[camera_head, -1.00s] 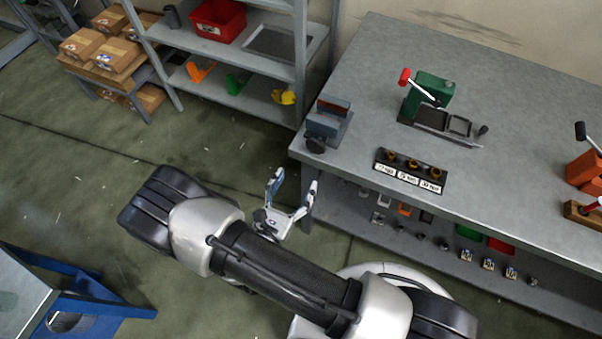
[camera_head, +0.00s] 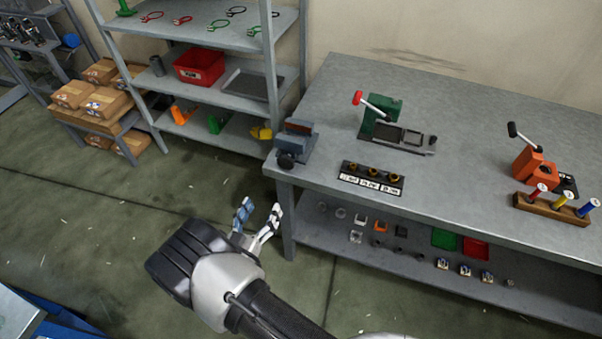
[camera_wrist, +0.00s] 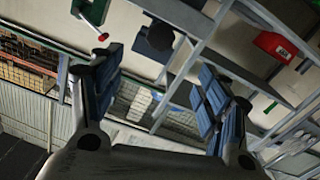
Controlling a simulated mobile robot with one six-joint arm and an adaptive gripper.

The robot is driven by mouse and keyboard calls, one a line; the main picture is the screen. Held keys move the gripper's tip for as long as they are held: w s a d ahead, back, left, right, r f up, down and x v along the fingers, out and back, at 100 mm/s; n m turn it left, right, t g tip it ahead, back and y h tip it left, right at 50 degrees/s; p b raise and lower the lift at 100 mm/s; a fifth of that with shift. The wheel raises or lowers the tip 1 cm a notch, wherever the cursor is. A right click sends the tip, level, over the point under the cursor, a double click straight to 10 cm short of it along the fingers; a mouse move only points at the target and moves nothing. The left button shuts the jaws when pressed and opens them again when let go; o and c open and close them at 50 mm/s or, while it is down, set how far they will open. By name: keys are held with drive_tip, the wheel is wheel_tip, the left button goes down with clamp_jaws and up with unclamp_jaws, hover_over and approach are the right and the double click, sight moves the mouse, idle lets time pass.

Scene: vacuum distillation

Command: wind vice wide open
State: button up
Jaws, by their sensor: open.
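The vice (camera_head: 296,141) is a small grey-blue block with a reddish-brown strip on top. It sits at the near left corner of the workbench (camera_head: 330,105). Its dark round knob (camera_head: 286,161) faces the front edge. How far apart its jaws stand is too small to tell. My gripper (camera_head: 259,212) is open and empty, below and left of the vice, apart from it. In the wrist view, my two blue-padded fingers (camera_wrist: 163,88) are spread wide. The vice's dark body and round knob (camera_wrist: 160,37) show beyond them, near the top.
A green lever press (camera_head: 382,118), an orange lever tool (camera_head: 535,168) and a labelled block of brass fittings (camera_head: 372,172) stand on the bench. A wooden rack (camera_head: 550,208) holds coloured-handled tools. Metal shelving (camera_head: 215,88) stands close behind the vice. Open floor (camera_head: 120,210) lies left.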

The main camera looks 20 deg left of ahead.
drive_tip(key=m, duration=0.1)
drive_tip(key=b, duration=0.3)
approach(285, 164)
drive_tip(key=w, duration=0.9)
drive_tip(key=shift+w+d, duration=0.1)
drive_tip(key=shift+d, duration=0.3)
drive_tip(key=shift+c, duration=0.6)
drive_tip(key=c, duration=1)
drive_tip(key=shift+o, duration=0.2)
drive_tip(key=shift+n+b, duration=0.4)
drive_tip(key=shift+b, duration=0.05)
drive_tip(key=shift+n+b, duration=0.45)
drive_tip(key=shift+n, duration=0.55)
